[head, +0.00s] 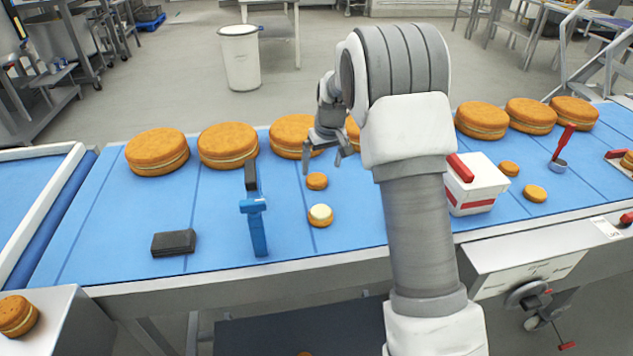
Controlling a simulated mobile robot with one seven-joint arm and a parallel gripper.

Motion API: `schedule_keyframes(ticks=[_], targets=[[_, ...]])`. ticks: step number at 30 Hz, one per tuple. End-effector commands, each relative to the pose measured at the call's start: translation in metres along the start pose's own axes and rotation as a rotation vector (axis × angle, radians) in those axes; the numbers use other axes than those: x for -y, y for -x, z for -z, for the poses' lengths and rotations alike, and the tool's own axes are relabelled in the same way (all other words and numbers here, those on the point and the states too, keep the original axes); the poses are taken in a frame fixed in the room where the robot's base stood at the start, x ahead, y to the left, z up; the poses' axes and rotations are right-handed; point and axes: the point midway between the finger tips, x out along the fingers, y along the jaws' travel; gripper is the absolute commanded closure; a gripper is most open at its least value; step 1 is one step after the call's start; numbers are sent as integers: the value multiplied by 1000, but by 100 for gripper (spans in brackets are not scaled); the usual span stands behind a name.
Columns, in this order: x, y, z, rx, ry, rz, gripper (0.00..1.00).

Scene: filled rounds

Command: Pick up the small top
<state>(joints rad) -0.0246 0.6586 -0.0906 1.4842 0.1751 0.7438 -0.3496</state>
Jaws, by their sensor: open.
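A small plain orange-brown round (317,181), which looks like the small top, lies flat on the blue belt just below my gripper. My gripper (322,166) is open and empty, with its fingers pointing down above and slightly behind this round. I cannot tell the exact height between them. Nearer the front, a small round with pale cream on it (320,216) sits on the belt, apart from the plain one. Two more small rounds, one farther back (509,169) and one nearer (535,194), lie to the right of my arm.
Large filled rounds (228,145) line the belt's far side, one partly hidden by my arm. A blue tool (257,228) and a dark block (174,243) lie to the left. A white-and-red box (477,186) and red-handled tool (563,145) stand to the right.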

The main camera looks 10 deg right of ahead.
Motion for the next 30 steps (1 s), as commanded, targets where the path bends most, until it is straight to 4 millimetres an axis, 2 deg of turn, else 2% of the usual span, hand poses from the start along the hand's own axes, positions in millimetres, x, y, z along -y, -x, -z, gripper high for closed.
schedule_keyframes(ticks=[8, 18, 26, 27, 30], targets=[[1, -20, 2, 1, 1, 0, 0], [3, -61, 9, 1, 0, 0, 0], [3, -64, 9, 0, 0, 0, 0], [3, -64, 9, 0, 0, 0, 2], [3, -64, 9, 0, 0, 0, 20]])
